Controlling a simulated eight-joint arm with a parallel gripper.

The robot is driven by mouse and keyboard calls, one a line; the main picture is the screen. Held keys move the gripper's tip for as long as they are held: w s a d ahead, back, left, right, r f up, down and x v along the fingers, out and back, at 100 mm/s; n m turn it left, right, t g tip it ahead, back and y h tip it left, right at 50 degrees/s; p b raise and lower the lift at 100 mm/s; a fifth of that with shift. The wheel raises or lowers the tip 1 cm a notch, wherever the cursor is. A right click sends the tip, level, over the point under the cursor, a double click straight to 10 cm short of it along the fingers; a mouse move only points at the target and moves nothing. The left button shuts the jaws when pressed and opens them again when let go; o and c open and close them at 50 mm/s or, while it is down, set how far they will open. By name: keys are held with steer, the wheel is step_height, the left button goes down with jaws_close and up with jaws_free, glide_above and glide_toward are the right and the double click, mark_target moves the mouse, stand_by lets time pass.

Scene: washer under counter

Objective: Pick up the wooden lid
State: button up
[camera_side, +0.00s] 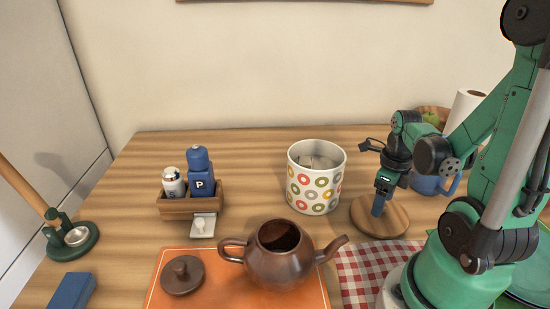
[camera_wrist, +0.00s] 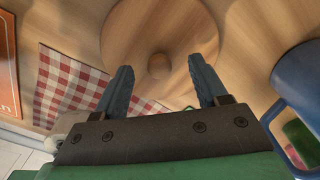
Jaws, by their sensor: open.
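The wooden lid (camera_side: 366,219) is a round, light-brown disc lying flat on the table, right of the dotted pot. In the wrist view the lid (camera_wrist: 150,22) shows at the top centre with a round knob (camera_wrist: 159,66) in its middle. My gripper (camera_side: 377,210) points down over the lid. In the wrist view my gripper (camera_wrist: 163,84) is open, with one finger on each side of the knob and a gap to it. The knob is hidden behind the fingers in the side view. I cannot tell the exact height of the fingertips above the lid.
A dotted pot (camera_side: 315,190) stands left of the lid. A blue mug (camera_wrist: 298,92) is close on the right. A red checked cloth (camera_side: 372,262) lies in front. A brown teapot (camera_side: 279,262) and its small dark lid (camera_side: 182,275) sit on an orange mat (camera_side: 222,294).

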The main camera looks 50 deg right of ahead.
steer(key=shift+f, duration=0.4)
jaws_close()
steer(key=shift+r, duration=0.1)
